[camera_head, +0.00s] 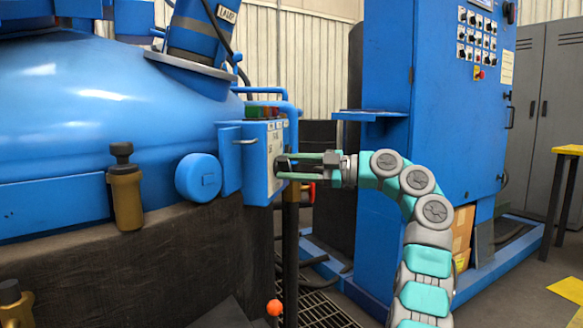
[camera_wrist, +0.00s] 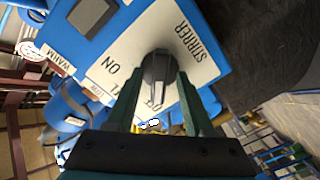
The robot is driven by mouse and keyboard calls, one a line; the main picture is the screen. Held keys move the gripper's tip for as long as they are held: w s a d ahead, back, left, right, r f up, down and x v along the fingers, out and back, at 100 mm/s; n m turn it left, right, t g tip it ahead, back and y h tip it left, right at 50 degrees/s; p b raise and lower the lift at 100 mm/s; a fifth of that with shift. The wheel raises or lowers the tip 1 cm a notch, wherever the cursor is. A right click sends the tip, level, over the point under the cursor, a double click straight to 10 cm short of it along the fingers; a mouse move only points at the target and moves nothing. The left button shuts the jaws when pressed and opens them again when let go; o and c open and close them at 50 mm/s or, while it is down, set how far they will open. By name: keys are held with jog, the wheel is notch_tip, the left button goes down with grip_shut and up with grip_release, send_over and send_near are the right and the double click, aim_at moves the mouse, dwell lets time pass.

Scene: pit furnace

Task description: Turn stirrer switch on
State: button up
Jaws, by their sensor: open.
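The stirrer switch is a grey rotary knob (camera_wrist: 157,68) on a white panel (camera_wrist: 205,72) lettered STIRRER, with ON to its left and OFF partly hidden below it in the wrist view. The knob's long ridge runs roughly up and down in that view, towards the OFF lettering. My gripper (camera_wrist: 161,80) is open, with its green fingers on either side of the knob; I cannot tell whether they touch it. In the head view my gripper (camera_head: 284,165) reaches from the right to the face of the blue control box (camera_head: 257,172), and its fingertips cover the knob.
Red and green buttons (camera_head: 262,112) are on top of the box. A blue pipe (camera_head: 268,91) runs just above it. The large blue furnace vessel (camera_head: 90,110) stands left. A tall blue cabinet (camera_head: 385,70) with switches stands behind my arm. Floor grating (camera_head: 318,308) lies below.

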grip_shut()
dwell(0.3)
dwell(0.3)
